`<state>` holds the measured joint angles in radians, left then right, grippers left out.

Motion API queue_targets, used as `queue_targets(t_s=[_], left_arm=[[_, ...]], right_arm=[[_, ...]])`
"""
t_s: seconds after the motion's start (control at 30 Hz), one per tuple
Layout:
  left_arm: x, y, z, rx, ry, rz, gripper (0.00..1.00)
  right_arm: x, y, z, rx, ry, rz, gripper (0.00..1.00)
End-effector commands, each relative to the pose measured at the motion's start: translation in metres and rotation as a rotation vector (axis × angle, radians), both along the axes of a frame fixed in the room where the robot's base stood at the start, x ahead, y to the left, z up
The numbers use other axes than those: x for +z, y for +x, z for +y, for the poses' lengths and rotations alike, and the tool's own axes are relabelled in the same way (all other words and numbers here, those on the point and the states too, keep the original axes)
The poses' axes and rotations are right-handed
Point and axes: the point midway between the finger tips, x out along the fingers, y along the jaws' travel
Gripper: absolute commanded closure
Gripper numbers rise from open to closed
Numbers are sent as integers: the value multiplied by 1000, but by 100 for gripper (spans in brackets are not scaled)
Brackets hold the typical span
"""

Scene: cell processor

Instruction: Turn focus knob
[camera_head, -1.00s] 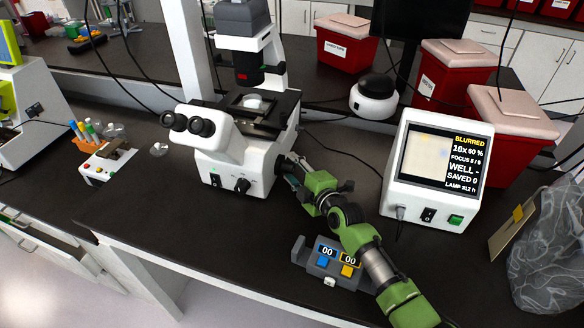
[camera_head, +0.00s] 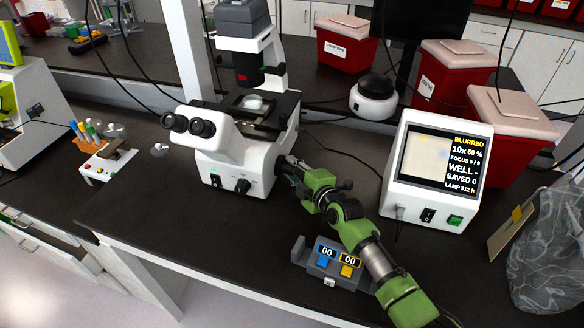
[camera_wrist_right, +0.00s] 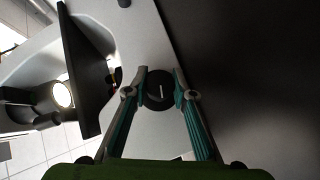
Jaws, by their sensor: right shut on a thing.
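The white microscope (camera_head: 222,145) stands on the dark bench in the head view. Its focus knob is a dark round knob with a pale line on its face (camera_wrist_right: 160,90) in the right wrist view, on the side of the white body. My right gripper (camera_wrist_right: 160,88) has one finger on each side of the knob and is shut on it. The monitor (camera_head: 432,165) reads BLURRED, 10x, 60 % and a focus line that looks like 8 / 9. My left gripper is not in view.
A grey counter with two 00 displays (camera_head: 331,263) sits near the front edge, close under my right arm. Red bins (camera_head: 345,45) stand behind.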

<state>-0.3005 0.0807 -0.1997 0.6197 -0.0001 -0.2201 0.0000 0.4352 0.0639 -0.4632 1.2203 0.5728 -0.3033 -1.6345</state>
Motion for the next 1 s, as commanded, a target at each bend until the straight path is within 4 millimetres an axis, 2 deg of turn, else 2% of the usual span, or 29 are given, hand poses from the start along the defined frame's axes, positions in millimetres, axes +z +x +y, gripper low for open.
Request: queue_targets(t_s=[0.2,0.37,0.7,1.0], left_arm=[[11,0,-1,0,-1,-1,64],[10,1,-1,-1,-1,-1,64],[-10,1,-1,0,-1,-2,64],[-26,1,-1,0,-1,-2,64]], right_arm=[[3,1,-1,0,35,122,98],[1,1,-2,0,76,253,98],[-2,2,-1,-1,170,531,98],[-2,1,-1,-1,226,699,98]])
